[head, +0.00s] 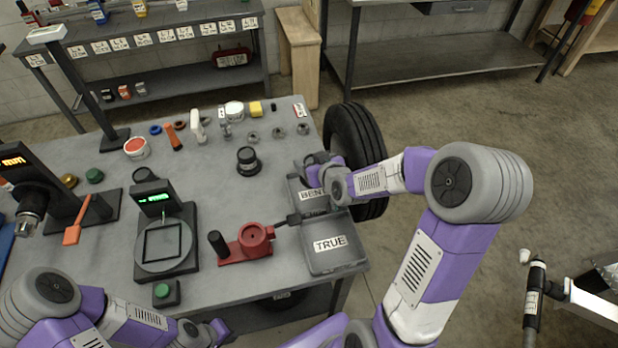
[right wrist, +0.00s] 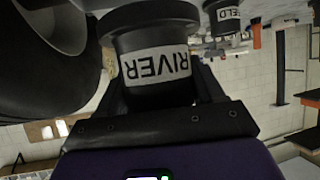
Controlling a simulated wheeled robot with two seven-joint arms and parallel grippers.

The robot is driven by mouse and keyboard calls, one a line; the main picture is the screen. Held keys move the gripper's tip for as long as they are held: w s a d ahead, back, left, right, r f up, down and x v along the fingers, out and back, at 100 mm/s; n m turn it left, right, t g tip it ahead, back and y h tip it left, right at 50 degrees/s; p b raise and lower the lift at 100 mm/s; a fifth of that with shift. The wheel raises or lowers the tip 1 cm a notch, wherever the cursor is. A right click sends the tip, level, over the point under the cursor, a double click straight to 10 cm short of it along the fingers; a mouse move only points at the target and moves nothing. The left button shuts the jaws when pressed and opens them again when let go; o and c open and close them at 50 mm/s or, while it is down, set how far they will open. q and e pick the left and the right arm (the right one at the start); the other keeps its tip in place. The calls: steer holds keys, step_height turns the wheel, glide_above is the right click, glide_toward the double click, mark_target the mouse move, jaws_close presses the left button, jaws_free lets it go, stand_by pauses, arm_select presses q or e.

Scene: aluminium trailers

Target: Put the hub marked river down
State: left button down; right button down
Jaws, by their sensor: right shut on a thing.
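The hub marked RIVER (right wrist: 155,62) is dark with a white label, which reads upside down in the right wrist view. My right gripper (right wrist: 157,95) is shut on it. In the head view my right gripper (head: 316,166) is over the far part of the bin labelled BENT (head: 311,206), at the table's right edge; the arm mostly hides the hub there. The bin labelled TRUE (head: 335,260) is nearer and looks empty. My left gripper (head: 218,329) is low at the table's front edge; its fingers are too unclear to judge.
A black tyre (head: 358,150) stands beside the table's right edge, close to my right gripper. Another dark hub (head: 248,161) stands on the table (head: 215,185). A red fixture (head: 252,243) is left of the bins, and a round gauge stand (head: 165,245) is farther left.

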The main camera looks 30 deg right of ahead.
step_height(320, 180, down, 3)
steer(key=shift+r, duration=0.15)
steer(key=shift+f+b, duration=0.75)
steer(key=shift+f, duration=1.35)
steer(key=shift+f, duration=0.15)
steer(key=shift+c, duration=0.7)
jaws_free()
